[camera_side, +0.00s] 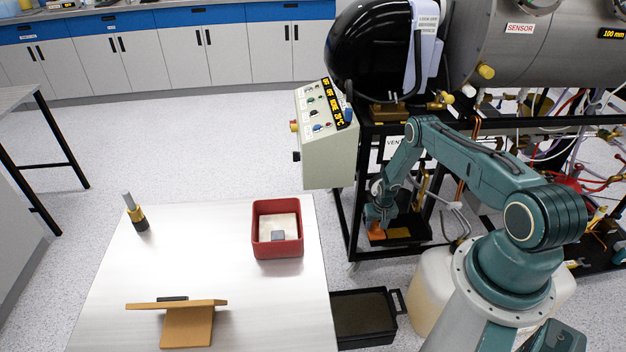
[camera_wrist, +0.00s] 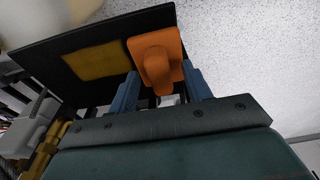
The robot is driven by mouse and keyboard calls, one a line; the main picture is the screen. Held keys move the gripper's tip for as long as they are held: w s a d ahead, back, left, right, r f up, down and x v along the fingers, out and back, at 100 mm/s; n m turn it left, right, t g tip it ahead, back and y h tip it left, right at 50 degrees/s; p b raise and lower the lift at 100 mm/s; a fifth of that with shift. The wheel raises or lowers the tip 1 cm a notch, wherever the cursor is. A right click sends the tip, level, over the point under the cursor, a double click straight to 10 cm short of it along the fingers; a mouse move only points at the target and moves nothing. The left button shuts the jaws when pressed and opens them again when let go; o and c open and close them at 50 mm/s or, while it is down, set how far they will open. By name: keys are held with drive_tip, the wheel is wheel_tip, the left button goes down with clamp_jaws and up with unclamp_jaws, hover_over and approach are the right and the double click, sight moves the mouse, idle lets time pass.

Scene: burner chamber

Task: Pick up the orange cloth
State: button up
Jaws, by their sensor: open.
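The orange cloth (camera_wrist: 158,52) lies on a black tray (camera_wrist: 60,50) in the wrist view, with a raised fold in its middle. In the side view the orange cloth (camera_side: 376,234) shows just under my gripper (camera_side: 380,216), on the low shelf of the rig. My gripper (camera_wrist: 160,70) is open, with its two blue fingers on either side of the cloth's raised fold in the wrist view. I cannot tell whether the fingers touch the cloth.
A yellow cloth (camera_wrist: 95,61) lies beside the orange one on the tray. The black rig frame (camera_side: 352,205) rises around the shelf. A metal table (camera_side: 200,245) holds a red bin (camera_side: 277,252), a yellow-and-black tool (camera_side: 135,214) and a brown stand (camera_side: 188,325). A black bin (camera_side: 364,315) stands below.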

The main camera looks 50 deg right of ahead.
idle(0.5)
drive_tip(key=c, duration=1.1)
drive_tip(key=shift+o, duration=0.2)
drive_tip(key=shift+r, duration=0.1)
wheel_tip(320, 180, up, 20)
drive_tip(key=shift+f, duration=0.2)
idle(0.4)
drive_tip(key=o, duration=0.4)
drive_tip(key=c, duration=0.3)
drive_tip(key=m+g, duration=0.1)
drive_tip(key=m, duration=0.8)
approach(378, 224)
drive_tip(key=shift+h, duration=0.3)
drive_tip(key=s, duration=0.1)
drive_tip(key=s+d+f, duration=0.1)
drive_tip(key=s+d, duration=0.1)
drive_tip(key=shift+d+f, duration=0.2)
drive_tip(key=shift+f, duration=0.1)
